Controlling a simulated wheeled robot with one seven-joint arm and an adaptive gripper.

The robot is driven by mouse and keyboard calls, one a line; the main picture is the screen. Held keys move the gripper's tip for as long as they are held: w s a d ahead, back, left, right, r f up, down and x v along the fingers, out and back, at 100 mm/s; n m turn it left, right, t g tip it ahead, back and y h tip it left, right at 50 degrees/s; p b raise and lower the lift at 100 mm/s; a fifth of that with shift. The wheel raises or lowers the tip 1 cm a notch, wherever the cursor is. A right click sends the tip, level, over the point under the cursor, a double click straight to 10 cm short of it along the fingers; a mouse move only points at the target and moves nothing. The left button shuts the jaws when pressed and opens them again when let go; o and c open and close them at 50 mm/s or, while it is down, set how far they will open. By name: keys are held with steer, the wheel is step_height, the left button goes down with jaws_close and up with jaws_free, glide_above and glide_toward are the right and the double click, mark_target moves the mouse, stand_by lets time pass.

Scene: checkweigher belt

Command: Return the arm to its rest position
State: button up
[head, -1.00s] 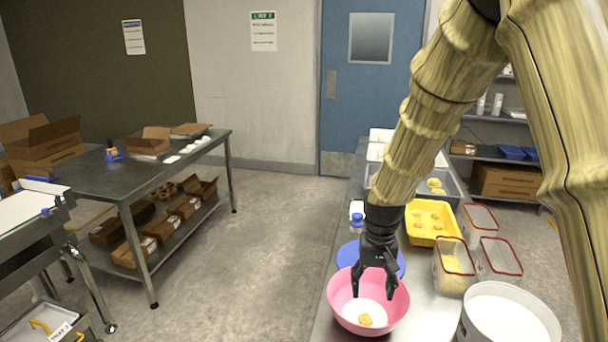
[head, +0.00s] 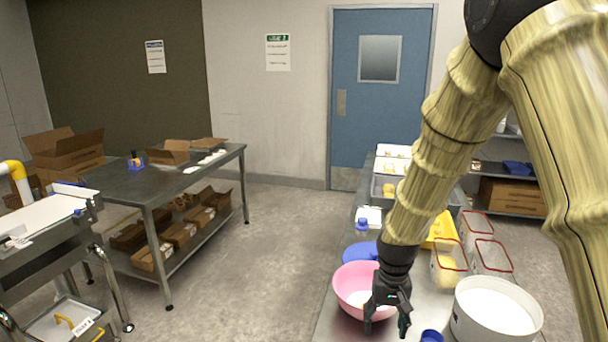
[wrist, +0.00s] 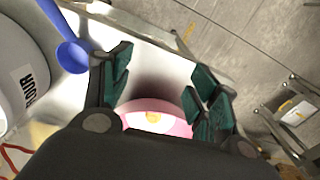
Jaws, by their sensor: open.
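My arm reaches down from the upper right of the head view. My gripper (head: 387,318) is open and empty at its lower end, at the front right side of the pink bowl (head: 352,279), and hides part of that bowl. In the wrist view my gripper (wrist: 160,92) has its two fingers spread apart. The gripper is apart from that item.
A white tub (head: 497,318) marked flour stands right of my gripper, with a blue scoop (wrist: 72,57) beside it. Red-rimmed containers (head: 492,258), a yellow tray (head: 441,230) and a blue disc (head: 361,252) are behind on the steel table. Open floor (head: 270,240) lies left.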

steer(key=s+d+f, duration=0.1)
steer(key=s+f, duration=0.7)
steer(key=f, duration=0.4)
steer(key=s+d+f, duration=0.1)
steer(key=s+f, duration=0.7)
steer(key=f, duration=0.3)
steer(key=s+f, duration=0.4)
steer(key=s, duration=0.6)
steer(key=s+d+f+n, duration=0.1)
steer(key=s+f, duration=0.4)
steer(key=s, duration=0.5)
